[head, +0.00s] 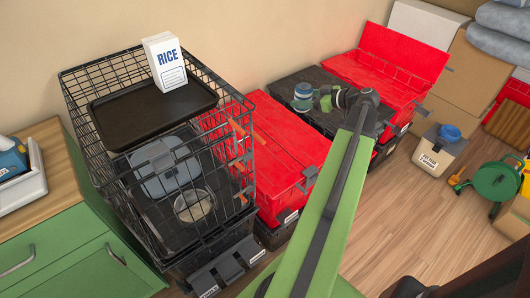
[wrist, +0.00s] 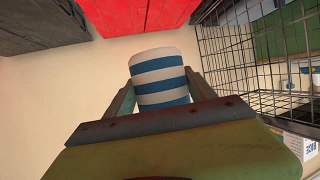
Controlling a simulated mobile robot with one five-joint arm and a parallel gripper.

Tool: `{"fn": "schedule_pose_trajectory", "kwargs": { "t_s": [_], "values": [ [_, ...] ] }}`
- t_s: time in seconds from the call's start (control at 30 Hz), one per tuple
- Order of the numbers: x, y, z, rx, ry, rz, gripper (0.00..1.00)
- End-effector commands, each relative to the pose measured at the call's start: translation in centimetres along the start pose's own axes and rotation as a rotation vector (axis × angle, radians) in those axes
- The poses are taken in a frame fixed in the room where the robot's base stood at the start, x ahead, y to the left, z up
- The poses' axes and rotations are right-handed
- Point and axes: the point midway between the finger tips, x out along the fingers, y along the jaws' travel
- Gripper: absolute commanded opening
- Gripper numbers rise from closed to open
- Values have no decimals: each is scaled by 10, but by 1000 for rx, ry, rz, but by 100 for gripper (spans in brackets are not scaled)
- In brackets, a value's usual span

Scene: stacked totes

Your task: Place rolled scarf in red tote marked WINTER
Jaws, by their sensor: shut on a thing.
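My gripper (wrist: 163,95) is shut on the rolled scarf (wrist: 160,72), which has blue and white stripes and sits between both fingers in the wrist view. In the head view the scarf (head: 303,97) shows small at the tip of my gripper (head: 322,98), over the dark tote lids. A red tote with its lid raised (head: 385,62) stands right of and behind the scarf. A second red tote (head: 272,150) stands left of it with its lid shut. Labels on the red totes are too small to read, so I cannot tell which is marked WINTER.
A black wire crate (head: 232,140) at left holds a dark tray (head: 110,112) with a RICE box (head: 166,62) on it. Dark totes (head: 310,82) stand between the red ones. Cardboard boxes (head: 470,75) fill the back right. Wooden floor (head: 400,220) is open at right.

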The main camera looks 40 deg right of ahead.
Motion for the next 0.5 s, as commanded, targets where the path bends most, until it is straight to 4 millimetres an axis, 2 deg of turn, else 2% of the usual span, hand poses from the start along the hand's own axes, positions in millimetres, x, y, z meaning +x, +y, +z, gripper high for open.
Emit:
{"fn": "schedule_pose_trajectory", "kwargs": {
  "t_s": [0.03, 0.1, 0.2, 0.3, 0.5],
  "values": [
    [11, 3, 42, 6, 0, 15, 20],
    [13, 7, 65, 14, 1, 32, 20],
    [14, 12, 87, 22, 1, 51, 20],
    [14, 14, 97, 26, 1, 62, 20],
    [14, 14, 97, 28, 1, 66, 20]
  ]
}}
